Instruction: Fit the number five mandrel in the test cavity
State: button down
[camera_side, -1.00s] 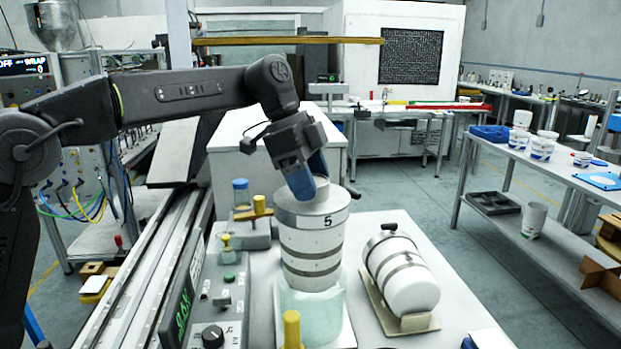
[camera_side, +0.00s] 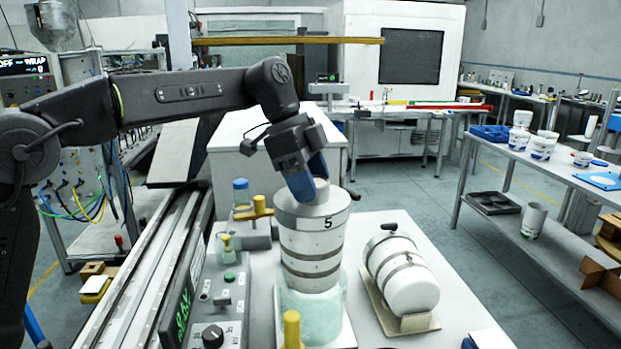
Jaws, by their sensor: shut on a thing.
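The number five mandrel (camera_side: 312,248) is a white tapered cylinder with grey bands and a "5" on its upper rim band. It stands upright. My gripper (camera_side: 304,191) comes down on its top from the upper left, with blue fingers shut on the top of the mandrel. The fingertips are partly hidden there. Below the mandrel is a pale green, translucent cup-like block (camera_side: 313,312), which I take to be the test cavity. The mandrel's lower end is at or inside its top; I cannot tell how deep.
A second white banded cylinder (camera_side: 402,272) lies on a tan cradle to the right. A yellow-topped post (camera_side: 292,328) stands close in front of the cavity. A yellow clamp knob (camera_side: 259,205) and a blue-capped jar (camera_side: 241,193) stand at left.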

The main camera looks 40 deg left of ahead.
aim_at(284, 193)
jog(key=shift+f, duration=5)
jog(key=c, duration=0.6)
grip_release()
jog(key=shift+c, duration=0.2)
jog(key=o, duration=0.5)
jog(key=shift+f, duration=0.1)
jog(key=shift+c, duration=0.2)
jog(key=shift+f, duration=0.15)
jog(key=v, duration=1.3)
jog(key=shift+d, duration=0.15)
jog(key=shift+s+a+r, duration=0.15)
jog(key=shift+a+r, duration=0.05)
jog(key=shift+r, duration=0.45)
